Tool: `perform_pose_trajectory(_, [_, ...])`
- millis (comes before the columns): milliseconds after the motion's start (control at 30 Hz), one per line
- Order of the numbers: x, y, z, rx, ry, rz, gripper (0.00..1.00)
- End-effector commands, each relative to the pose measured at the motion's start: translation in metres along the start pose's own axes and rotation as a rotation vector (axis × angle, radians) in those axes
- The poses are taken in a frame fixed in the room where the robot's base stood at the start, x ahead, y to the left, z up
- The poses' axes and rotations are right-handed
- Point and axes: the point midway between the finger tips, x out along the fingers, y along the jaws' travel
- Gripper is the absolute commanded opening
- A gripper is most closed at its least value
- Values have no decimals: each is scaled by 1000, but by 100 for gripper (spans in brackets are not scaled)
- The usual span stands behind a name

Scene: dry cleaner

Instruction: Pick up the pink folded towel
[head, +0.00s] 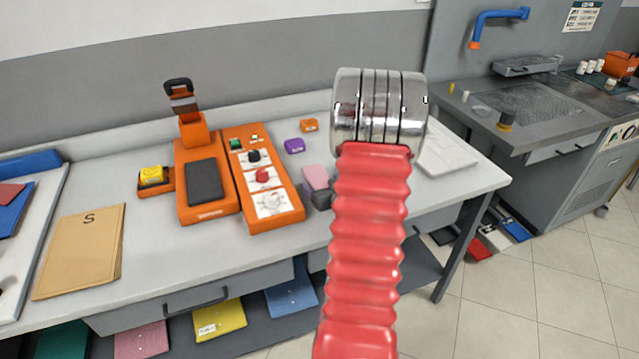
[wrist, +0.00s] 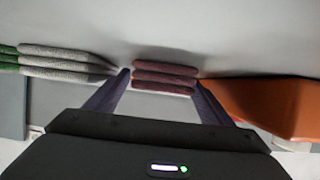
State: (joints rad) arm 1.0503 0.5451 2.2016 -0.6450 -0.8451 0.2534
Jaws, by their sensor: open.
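The pink folded towel (wrist: 165,76) shows in the wrist view as a dark pinkish stack of rounded folds. It lies between the two fingertips of my gripper (wrist: 161,78), which is open. I cannot tell how far beyond the tips it is. In the head view a small pink folded piece (head: 315,176) on the worktop, left of my red arm, appears to be the same towel. A dark grey piece beside it is partly hidden by the arm. My gripper is not clearly visible in the head view.
In the wrist view, a grey folded stack (wrist: 68,64) is left of the towel, with green folds (wrist: 8,60) beyond it, and an orange body (wrist: 265,100) is close on the right. In the head view, an orange machine (head: 268,188) and a purple block (head: 294,146) stand left of the pink piece.

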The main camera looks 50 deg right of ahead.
Motion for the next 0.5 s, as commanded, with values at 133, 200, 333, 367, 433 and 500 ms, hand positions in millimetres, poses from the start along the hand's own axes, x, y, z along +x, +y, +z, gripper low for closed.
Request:
perform_pose_trajectory(133, [0,0,0,0,0,0,75])
perform_pose_trajectory(200, [0,0,0,0,0,0,75])
perform_pose_trajectory(333, [0,0,0,0,0,0,75])
perform_pose_trajectory(367, [0,0,0,0,0,0,75])
perform_pose_trajectory(433, [0,0,0,0,0,0,75])
perform_pose_trajectory(500, [0,0,0,0,0,0,70])
